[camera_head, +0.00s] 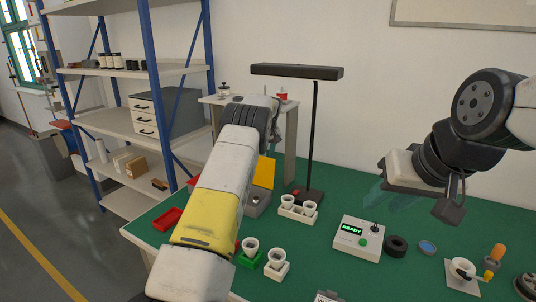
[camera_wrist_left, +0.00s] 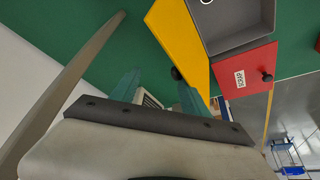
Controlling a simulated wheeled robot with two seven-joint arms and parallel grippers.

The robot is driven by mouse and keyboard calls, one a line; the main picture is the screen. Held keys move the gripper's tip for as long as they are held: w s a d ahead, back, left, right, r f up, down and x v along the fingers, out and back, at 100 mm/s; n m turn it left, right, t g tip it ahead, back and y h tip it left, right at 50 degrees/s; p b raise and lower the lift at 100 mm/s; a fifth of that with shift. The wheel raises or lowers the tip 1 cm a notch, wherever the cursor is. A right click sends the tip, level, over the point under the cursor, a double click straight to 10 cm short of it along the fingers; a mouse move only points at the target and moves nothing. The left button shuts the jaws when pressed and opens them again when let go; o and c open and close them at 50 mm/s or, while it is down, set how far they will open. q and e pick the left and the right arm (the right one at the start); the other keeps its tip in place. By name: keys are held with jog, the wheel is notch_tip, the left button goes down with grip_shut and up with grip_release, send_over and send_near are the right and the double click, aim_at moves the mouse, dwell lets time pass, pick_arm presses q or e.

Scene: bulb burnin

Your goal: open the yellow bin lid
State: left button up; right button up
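The yellow lid (camera_head: 264,172) shows in the head view as a slanted panel above a grey bin body (camera_head: 258,199), partly hidden by my left arm. In the left wrist view the yellow lid (camera_wrist_left: 183,40) is a long panel with a dark round knob (camera_wrist_left: 177,73) at its near edge. My left gripper (camera_wrist_left: 160,92) is open, its teal fingers apart; the knob appears close to the right-hand finger. I cannot tell whether they touch. The left fingers are hidden in the head view. My right gripper (camera_head: 391,194) hangs above the table, fingers apart and empty.
A grey open bin (camera_wrist_left: 236,28) with a red SCRAP lid (camera_wrist_left: 240,76) lies beside the yellow lid. A black lamp (camera_head: 314,130), white socket block (camera_head: 298,209), READY tester (camera_head: 358,237) and bulb cups (camera_head: 277,264) stand on the green table. A red tray (camera_head: 167,219) lies left.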

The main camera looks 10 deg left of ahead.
pick_arm(q)
jog(key=shift+s+d+f, duration=0.1)
jog(key=shift+s+f, duration=0.1)
jog(key=shift+f, duration=0.3)
jog(key=shift+s+d+f, duration=0.1)
jog(key=shift+s+f, duration=0.05)
jog(key=shift+f, duration=0.35)
jog(key=w+v, duration=0.1)
jog(key=v, duration=0.6)
jog(key=s+d, duration=0.4)
jog(key=s, duration=0.6)
jog(key=shift+s, duration=0.3)
jog(key=shift+r, duration=0.15)
jog(key=s+a+r+m+h, duration=0.1)
jog(key=s+a+r+h, duration=0.1)
jog(key=s+r, duration=0.6)
jog(key=s+a+r+m+h, duration=0.1)
jog(key=s+r, duration=0.4)
jog(key=s, duration=0.6)
jog(key=s+m+t+h, duration=0.1)
jog(key=s+m, duration=0.2)
jog(key=s, duration=2)
jog(key=shift+d+r+m+t, duration=0.25)
jog(key=shift+d+m+t, duration=0.05)
jog(key=shift+d+t, duration=0.1)
